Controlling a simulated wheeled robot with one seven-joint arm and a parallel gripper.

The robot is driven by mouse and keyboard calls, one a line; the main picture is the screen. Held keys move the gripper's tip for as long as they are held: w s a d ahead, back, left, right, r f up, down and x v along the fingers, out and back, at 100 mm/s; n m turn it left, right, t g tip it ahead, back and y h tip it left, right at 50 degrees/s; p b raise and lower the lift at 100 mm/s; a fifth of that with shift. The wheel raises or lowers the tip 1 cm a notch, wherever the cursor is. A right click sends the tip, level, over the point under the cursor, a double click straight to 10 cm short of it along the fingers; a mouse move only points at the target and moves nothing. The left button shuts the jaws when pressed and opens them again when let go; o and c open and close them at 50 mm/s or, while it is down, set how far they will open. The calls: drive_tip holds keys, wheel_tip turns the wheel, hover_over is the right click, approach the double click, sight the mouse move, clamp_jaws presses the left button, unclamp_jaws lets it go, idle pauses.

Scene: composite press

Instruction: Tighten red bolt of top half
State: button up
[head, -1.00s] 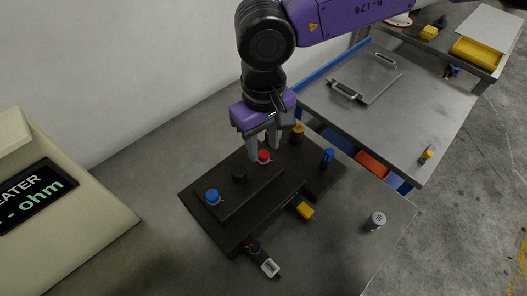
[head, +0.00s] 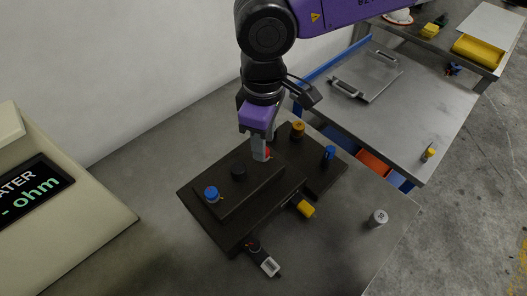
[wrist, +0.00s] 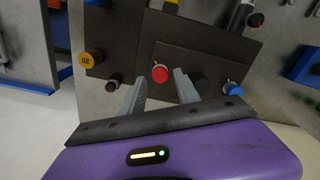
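The red bolt (head: 267,153) stands on the raised dark block, the top half (head: 225,205), and is partly hidden behind a finger in the head view. In the wrist view the red bolt (wrist: 160,73) shows between the two fingertips, with a narrow gap on each side. My gripper (head: 261,150) points down over it, fingers apart, open and holding nothing. A blue bolt (head: 211,194) and a black bolt (head: 238,170) stand on the same block, left of the red one.
Orange (head: 298,129) and blue (head: 328,153) knobs stand on the lower dark plate. A yellow-ended part (head: 305,208) and a grey-ended part (head: 269,265) stick out in front. A white cylinder (head: 378,218) stands right. A heater display (head: 30,192) is at left.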

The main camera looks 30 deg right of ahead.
drive_tip(key=shift+f+b, duration=1.15)
drive_tip(key=shift+f, duration=0.1)
clamp_jaws()
